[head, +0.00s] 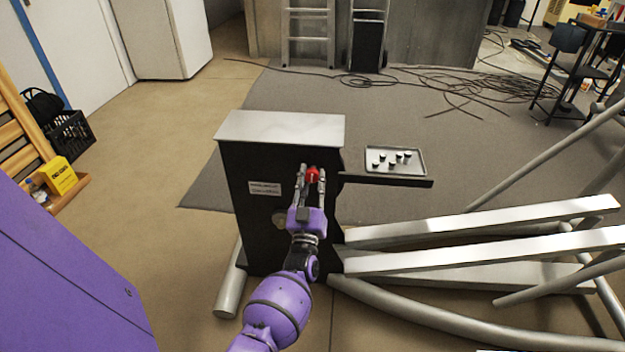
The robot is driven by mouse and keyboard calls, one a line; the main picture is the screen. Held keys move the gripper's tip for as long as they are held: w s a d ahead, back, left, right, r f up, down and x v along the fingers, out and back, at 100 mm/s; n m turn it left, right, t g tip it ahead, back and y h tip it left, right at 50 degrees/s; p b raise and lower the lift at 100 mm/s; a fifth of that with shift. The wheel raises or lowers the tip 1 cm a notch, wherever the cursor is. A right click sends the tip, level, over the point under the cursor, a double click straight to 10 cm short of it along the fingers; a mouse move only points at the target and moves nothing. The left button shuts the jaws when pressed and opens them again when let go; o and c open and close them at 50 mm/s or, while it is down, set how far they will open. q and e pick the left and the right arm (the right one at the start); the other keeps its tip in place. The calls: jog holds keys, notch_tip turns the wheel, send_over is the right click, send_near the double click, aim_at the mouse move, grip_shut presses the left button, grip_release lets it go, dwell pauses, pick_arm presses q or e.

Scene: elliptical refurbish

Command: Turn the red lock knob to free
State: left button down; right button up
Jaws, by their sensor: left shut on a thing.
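The red lock knob (313,174) is on the front face of the dark upright housing of an elliptical machine (240,175). My purple left gripper (312,176) is at the knob, with one finger on each side of it, shut on it. The fingers hide part of the knob, and I cannot read its turned position. My right gripper is not in the head view.
Silver rails (480,226) and tubes extend right. Cables (450,92) lie on the mat behind. A yellow box (60,175) and black crate (70,133) stand left. The floor left of the housing is clear.

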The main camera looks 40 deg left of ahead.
pick_arm(q)
jog(key=c, duration=1.5)
grip_release()
jog(key=shift+w+d+r, duration=0.3)
jog(key=shift+d+r, duration=0.05)
jog(key=shift+c, duration=0.2)
jog(key=shift+s+a+f, duration=0.1)
jog(key=shift+s+a, duration=0.05)
jog(key=shift+s+f, duration=0.2)
jog(key=shift+s, duration=0.1)
jog(key=v, duration=1.1)
jog(key=shift+s+f, duration=0.1)
